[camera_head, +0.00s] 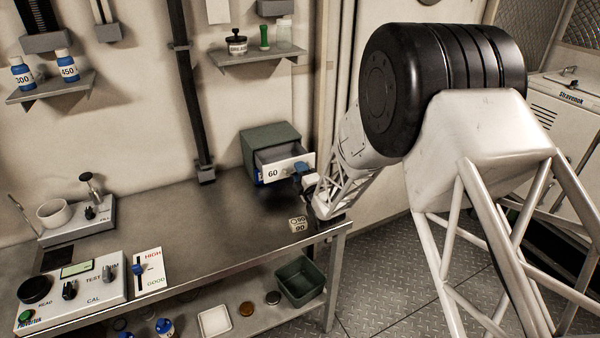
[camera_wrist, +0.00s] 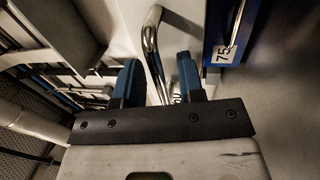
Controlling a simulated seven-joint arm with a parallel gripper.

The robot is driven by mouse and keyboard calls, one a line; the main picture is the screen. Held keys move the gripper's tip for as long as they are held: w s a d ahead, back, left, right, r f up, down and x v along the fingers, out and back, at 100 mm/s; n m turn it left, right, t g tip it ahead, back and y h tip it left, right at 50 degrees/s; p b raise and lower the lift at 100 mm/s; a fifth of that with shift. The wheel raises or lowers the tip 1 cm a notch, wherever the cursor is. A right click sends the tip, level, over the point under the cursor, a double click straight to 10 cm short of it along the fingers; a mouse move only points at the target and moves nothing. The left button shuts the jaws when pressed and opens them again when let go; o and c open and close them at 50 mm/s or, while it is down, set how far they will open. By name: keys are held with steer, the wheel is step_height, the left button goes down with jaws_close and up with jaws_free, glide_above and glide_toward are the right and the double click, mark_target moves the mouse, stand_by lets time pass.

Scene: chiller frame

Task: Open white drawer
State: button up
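The white drawer (camera_head: 272,174), marked 60, stands partly pulled out of the grey-green cabinet (camera_head: 268,140); its inside shows from above. My gripper (camera_head: 302,172) is at the right part of its front. In the wrist view, my gripper (camera_wrist: 160,72) has its two blue fingers apart, one on each side of the chrome bar handle (camera_wrist: 151,42). A gap shows between the bar and the right finger. The white front (camera_wrist: 183,14) is behind the handle. The drawer's right end is partly hidden by my gripper in the head view.
A blue drawer front marked 75 (camera_wrist: 222,45) is close to the right finger. A small block marked 90 (camera_head: 298,224) lies on the metal bench (camera_head: 215,215) below my gripper. A wall shelf (camera_head: 258,56) is above the cabinet. The bench middle is clear.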

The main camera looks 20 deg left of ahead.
steer(key=v, duration=0.7)
steer(key=shift+s+d, duration=0.25)
steer(key=shift+f, duration=0.1)
stand_by(0.5)
steer(key=w+d+r+m+h, duration=0.1)
steer(key=d+r+m+h, duration=0.55)
steer(key=d+r, duration=0.45)
steer(key=s+d+r+m+g+h, duration=0.2)
steer(key=s+d+r+m, duration=0.2)
steer(key=d, duration=0.4)
steer(key=s+d+r+m+g+h, duration=0.1)
steer(key=s+d+r+m+h, duration=0.25)
steer(key=d, duration=0.45)
steer(key=s+d+r+m+g, duration=0.1)
steer(key=s+d+m+g, duration=0.2)
steer(key=s, duration=0.8)
steer(key=s+d+r+m+g+h, duration=0.1)
steer(key=s+d+m, duration=0.4)
steer(key=s, duration=0.7)
steer(key=s+d+r+m+g+h, duration=0.1)
steer(key=s+d+m+g, duration=0.3)
steer(key=s, duration=0.7)
steer(key=d+r+m, duration=0.1)
steer(key=d, duration=0.1)
steer(key=shift+s+d+r+g, duration=0.3)
steer(key=shift+d+r, duration=0.05)
steer(key=shift+d, duration=0.05)
